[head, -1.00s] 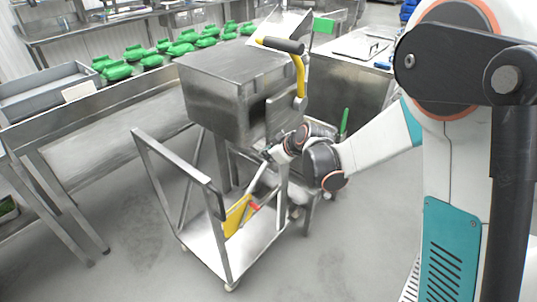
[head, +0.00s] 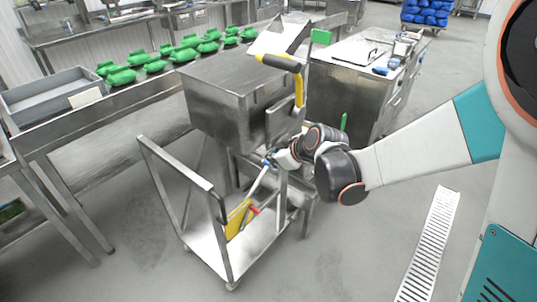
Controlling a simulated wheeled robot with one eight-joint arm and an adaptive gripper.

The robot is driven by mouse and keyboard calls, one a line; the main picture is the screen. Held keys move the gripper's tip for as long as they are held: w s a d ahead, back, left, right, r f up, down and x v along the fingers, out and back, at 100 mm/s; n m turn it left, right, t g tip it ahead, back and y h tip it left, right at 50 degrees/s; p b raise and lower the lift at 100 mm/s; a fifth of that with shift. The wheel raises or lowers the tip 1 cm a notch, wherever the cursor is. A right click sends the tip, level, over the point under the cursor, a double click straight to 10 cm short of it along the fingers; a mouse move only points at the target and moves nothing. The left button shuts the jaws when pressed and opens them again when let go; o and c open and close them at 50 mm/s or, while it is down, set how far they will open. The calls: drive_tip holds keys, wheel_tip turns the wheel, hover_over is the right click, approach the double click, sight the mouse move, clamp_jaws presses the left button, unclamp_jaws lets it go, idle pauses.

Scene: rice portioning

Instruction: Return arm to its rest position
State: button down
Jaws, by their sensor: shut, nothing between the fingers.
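My arm (head: 420,152) reaches in from the right of the head view, bent at a dark joint. Its end, my gripper (head: 270,160), is small in the picture, in front of the steel machine (head: 222,95) and above the cart. It is shut and I see nothing held in it. The fingertips are too small to make out in detail. A yellow tool (head: 238,217) with a pale handle stands tilted on the cart below my gripper; I cannot tell whether they touch.
A steel cart (head: 190,238) stands front centre. The machine has a yellow and black lever (head: 297,85). A steel table with green bags (head: 122,77) and a grey tray (head: 50,93) is at the left. A steel cabinet (head: 345,90) stands behind. Grey floor with a drain grate (head: 430,245) is open at right.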

drive_tip(key=shift+s+d+r, duration=0.2)
drive_tip(key=shift+s+r, duration=0.1)
drive_tip(key=shift+s, duration=0.1)
drive_tip(key=s+d+r+m+h, duration=0.3)
drive_tip(key=s+d+r+m, duration=0.2)
drive_tip(key=s+d+r, duration=0.45)
drive_tip(key=s+d+m+h, duration=0.1)
drive_tip(key=s+d+m, duration=0.2)
drive_tip(key=s+d, duration=0.2)
drive_tip(key=s+d+m+h, duration=0.1)
drive_tip(key=s+d+m, duration=0.2)
drive_tip(key=s, duration=0.8)
drive_tip(key=shift+d+m+h, duration=0.3)
drive_tip(key=shift+d+h, duration=0.1)
drive_tip(key=shift+d, duration=0.5)
drive_tip(key=shift+f, duration=0.1)
